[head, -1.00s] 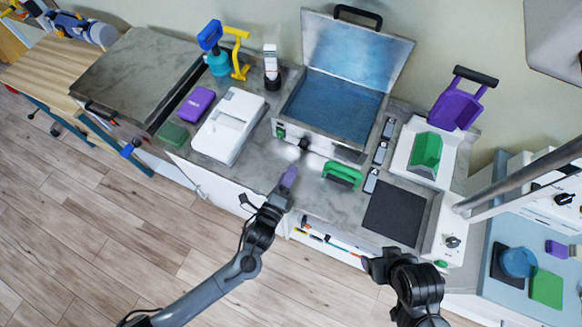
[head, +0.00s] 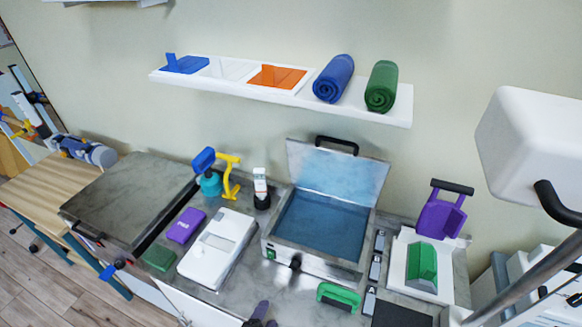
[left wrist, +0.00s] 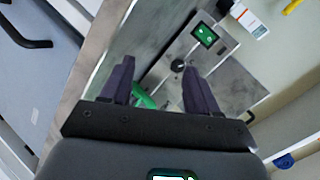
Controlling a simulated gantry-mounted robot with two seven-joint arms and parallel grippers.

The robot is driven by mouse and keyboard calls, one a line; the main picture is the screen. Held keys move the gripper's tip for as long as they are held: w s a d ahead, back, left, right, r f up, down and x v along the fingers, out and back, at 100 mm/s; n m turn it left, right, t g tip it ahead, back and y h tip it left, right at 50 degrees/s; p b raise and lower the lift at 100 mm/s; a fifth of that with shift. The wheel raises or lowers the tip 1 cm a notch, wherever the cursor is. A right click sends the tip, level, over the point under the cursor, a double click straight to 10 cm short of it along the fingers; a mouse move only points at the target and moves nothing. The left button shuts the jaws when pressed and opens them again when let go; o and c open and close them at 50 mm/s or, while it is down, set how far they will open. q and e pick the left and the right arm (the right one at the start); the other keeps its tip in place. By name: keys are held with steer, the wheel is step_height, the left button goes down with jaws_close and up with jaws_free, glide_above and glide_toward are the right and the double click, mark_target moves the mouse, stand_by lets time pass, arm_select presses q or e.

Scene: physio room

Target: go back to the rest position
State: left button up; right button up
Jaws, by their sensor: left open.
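My left gripper (head: 262,314) shows only as dark fingertips at the bottom edge of the head view, at the counter's front. In the left wrist view my left gripper (left wrist: 158,88) has its two fingers wide apart with nothing held between them. A green handle (head: 338,296) lies on the counter to the right of it in the head view. A green piece (left wrist: 143,97) shows partly behind the fingers in the left wrist view. My right gripper is outside both views.
An open steel bath (head: 318,225) with a raised lid stands mid-counter. A white device (head: 215,250), purple box (head: 186,226) and green block (head: 160,257) are left of it. A wall shelf (head: 225,84) holds rolled towels. A white lamp head (head: 530,145) hangs at right.

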arm_select(q)
steer(key=s+a+r+n+g+y, duration=0.1)
steer(key=s+a+r+n+g, duration=0.15)
steer(key=s+a+n, duration=0.3)
steer(key=s+a+r+n+g+y+p, duration=0.1)
steer(key=s+a+r+n+g, duration=0.15)
steer(key=s+a+n, duration=0.35)
steer(key=s+a+r+n+g+y, duration=0.1)
steer(key=s+a+n+g, duration=0.25)
steer(key=s, duration=0.45)
step_height(320, 180, up, 22)
steer(key=m+p, duration=0.1)
steer(key=p, duration=2.1)
steer(key=shift+w+f, duration=0.15)
steer(key=shift+w, duration=0.3)
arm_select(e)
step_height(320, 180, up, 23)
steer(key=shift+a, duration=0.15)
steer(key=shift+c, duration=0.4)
